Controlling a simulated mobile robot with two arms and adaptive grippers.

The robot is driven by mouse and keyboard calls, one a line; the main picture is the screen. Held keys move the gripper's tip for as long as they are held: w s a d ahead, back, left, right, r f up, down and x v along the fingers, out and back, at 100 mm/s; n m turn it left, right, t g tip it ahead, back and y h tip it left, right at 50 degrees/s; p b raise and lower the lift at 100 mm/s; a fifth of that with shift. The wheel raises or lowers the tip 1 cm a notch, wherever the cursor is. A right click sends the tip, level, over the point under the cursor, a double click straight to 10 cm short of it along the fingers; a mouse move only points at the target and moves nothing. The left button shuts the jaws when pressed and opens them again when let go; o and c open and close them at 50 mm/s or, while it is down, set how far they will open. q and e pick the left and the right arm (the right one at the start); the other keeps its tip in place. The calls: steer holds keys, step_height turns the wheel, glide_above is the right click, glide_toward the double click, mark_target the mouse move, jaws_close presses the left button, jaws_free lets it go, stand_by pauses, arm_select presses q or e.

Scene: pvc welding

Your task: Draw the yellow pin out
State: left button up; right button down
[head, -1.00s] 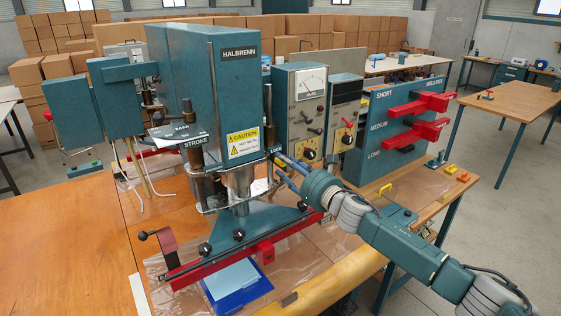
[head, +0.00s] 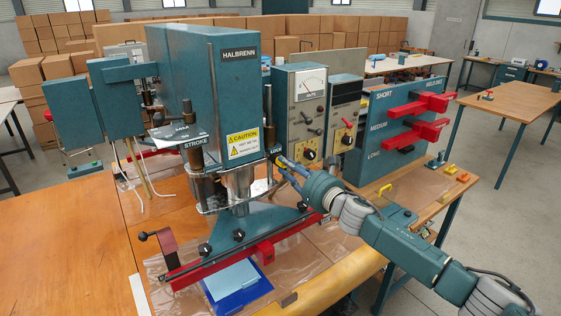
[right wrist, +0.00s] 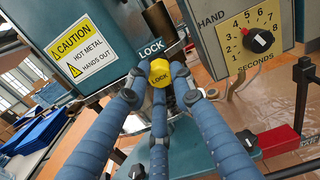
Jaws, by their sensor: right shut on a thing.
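In the head view the right gripper (head: 284,163) reaches in from the right to the front corner of the teal press (head: 240,90). The pin's shaft is hidden, so I cannot tell how deep it sits. My left gripper is not in view.
A timer box with a dial (right wrist: 257,41) stands close to the right of the gripper. A red bar (head: 195,274) runs along the press base. A blue folder (head: 243,293) lies in front. The table's left part (head: 60,250) is clear.

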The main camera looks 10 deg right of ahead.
steer(key=shift+s+d, duration=0.15)
steer(key=shift+s, duration=0.25)
steer(key=shift+v, duration=1.4)
steer(key=shift+x, duration=2.1)
steer(key=c, duration=1.4)
jaws_free()
